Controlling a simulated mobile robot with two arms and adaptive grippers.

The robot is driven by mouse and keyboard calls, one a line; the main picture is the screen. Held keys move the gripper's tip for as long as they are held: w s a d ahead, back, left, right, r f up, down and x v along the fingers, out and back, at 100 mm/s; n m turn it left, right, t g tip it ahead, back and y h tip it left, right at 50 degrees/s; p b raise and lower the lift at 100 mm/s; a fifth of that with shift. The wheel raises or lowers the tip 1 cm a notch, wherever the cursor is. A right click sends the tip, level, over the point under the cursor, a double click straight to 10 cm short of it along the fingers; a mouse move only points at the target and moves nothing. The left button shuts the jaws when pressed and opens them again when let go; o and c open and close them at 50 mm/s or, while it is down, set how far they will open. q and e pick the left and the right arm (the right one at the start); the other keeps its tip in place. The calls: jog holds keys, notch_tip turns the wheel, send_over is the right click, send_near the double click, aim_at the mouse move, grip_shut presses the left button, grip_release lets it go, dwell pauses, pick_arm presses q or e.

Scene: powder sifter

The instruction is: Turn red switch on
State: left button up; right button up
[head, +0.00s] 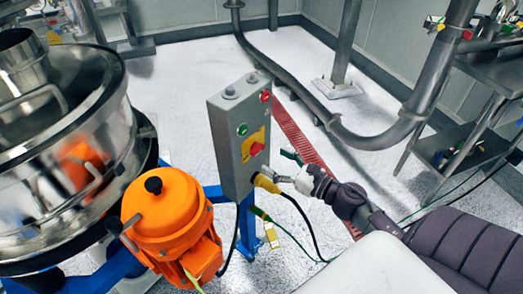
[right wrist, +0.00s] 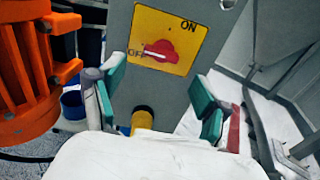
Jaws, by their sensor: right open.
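The red switch (head: 257,148) is a rotary knob on a yellow plate on the front of a grey control box (head: 230,160). In the right wrist view the red switch (right wrist: 160,50) has its handle lying roughly level, its white mark by the word OFF; ON is printed at the plate's upper right. My right gripper (head: 283,168) is just in front of the box's lower right side. In the right wrist view its green-padded fingers (right wrist: 158,98) are spread wide and empty, below the knob and apart from it. My left gripper is out of view.
A green button (head: 242,130) and a red button (head: 265,96) sit above the switch. An orange motor (head: 168,215) and steel sifter (head: 60,150) stand left. Pipes stand behind; floor at the back is open.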

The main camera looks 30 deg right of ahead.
aim_at(257, 150)
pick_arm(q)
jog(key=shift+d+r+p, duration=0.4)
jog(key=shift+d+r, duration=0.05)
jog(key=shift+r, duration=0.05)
pick_arm(e)
jog(key=x, duration=0.5)
jog(key=shift+w, duration=0.25)
jog(key=c, duration=1.2)
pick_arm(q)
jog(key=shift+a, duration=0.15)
pick_arm(e)
jog(key=shift+o, duration=0.2)
